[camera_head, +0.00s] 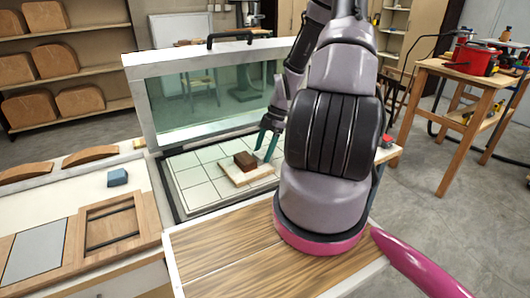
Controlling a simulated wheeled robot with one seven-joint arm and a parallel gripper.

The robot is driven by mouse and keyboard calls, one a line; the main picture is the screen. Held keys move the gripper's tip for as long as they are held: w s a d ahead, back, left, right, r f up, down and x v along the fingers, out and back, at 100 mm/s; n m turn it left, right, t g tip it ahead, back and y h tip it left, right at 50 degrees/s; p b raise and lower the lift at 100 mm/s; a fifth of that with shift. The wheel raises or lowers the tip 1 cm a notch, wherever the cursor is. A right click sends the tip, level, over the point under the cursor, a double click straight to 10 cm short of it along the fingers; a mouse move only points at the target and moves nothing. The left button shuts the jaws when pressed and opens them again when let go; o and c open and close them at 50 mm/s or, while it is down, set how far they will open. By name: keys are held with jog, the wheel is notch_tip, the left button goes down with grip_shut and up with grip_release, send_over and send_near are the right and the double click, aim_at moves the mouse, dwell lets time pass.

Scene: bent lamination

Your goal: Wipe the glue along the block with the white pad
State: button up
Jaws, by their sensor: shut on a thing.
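A small dark brown block (245,160) lies on a pale wooden board (233,178) inside the open glass-lidded box. My gripper (263,154) has teal fingers and points down just right of the block, above the board's right part. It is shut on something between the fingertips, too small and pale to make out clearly. No white pad shows clearly elsewhere, so the held thing is likely the pad. Glue cannot be made out at this size. I cannot tell whether the held thing touches the block.
The glass lid (205,90) stands raised behind the tiled bed (195,182). A blue block (117,177) lies on the left bench, near curved wooden pieces (90,155) and a wooden frame (112,225). The wooden top (225,255) in front is clear apart from my arm above it.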

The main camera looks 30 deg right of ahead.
jog(key=shift+w, duration=0.15)
jog(key=shift+w+a, duration=0.1)
jog(key=shift+w, duration=0.6)
jog(key=shift+w, duration=0.1)
jog(key=shift+w, duration=0.75)
jog(key=shift+s, duration=1.75)
jog(key=shift+s, duration=0.1)
jog(key=shift+s+f, duration=0.1)
jog(key=shift+s, duration=0.6)
jog(key=shift+d, duration=0.2)
